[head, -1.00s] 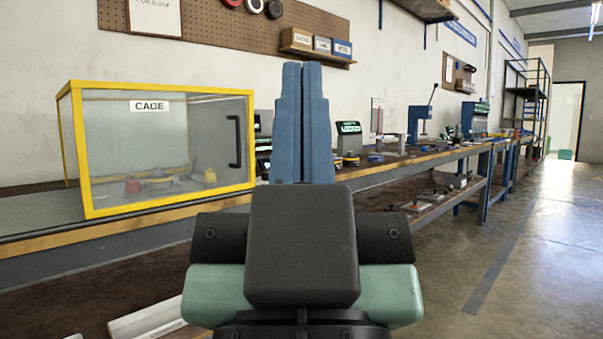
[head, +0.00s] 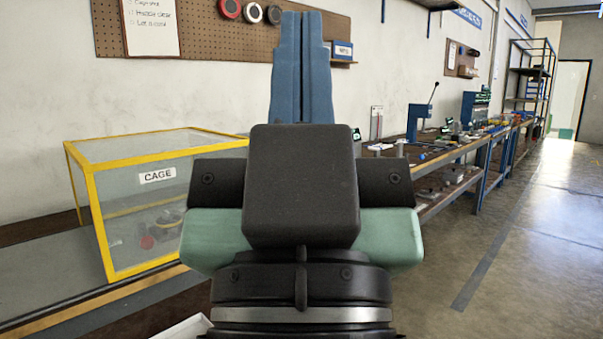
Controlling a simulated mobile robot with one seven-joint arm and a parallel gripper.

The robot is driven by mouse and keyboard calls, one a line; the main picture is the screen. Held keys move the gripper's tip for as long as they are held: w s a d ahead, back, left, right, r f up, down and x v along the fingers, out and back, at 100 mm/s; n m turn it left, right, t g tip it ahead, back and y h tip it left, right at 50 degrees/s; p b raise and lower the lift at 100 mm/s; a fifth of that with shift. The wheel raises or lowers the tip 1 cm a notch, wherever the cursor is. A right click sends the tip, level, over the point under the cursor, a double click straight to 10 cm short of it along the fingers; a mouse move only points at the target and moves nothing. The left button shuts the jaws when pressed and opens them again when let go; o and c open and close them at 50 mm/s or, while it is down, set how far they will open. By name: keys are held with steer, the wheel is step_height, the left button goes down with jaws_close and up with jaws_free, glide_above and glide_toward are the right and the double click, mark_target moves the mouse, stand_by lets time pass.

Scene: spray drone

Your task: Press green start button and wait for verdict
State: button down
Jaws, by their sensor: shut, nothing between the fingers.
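My gripper (head: 302,16) stands in the middle of the head view. Its two blue fingers point up and are pressed together with nothing between them. I cannot make out a green start button or a verdict. A clear cage (head: 112,250) with a yellow frame, labelled CAGE, stands on the bench at the left. A blurred red item (head: 147,242) and a dark item show through its panel, but I cannot tell what they are. My gripper and wrist hide the cage's right end and the bench just beyond it. A sliver of a green-lit display (head: 356,134) shows right of my gripper.
The long bench (head: 432,160) runs to the back right with a blue press (head: 420,120) and small parts on it. A pegboard (head: 200,35) with a notice hangs on the wall. A shelf rack (head: 528,85) stands farther back. The floor (head: 510,250) at right is clear.

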step_height(320, 180, up, 25)
steer(key=p, duration=2.2)
steer(key=shift+p, duration=0.3)
steer(key=shift+r, duration=0.1)
steer(key=shift+w, duration=0.1)
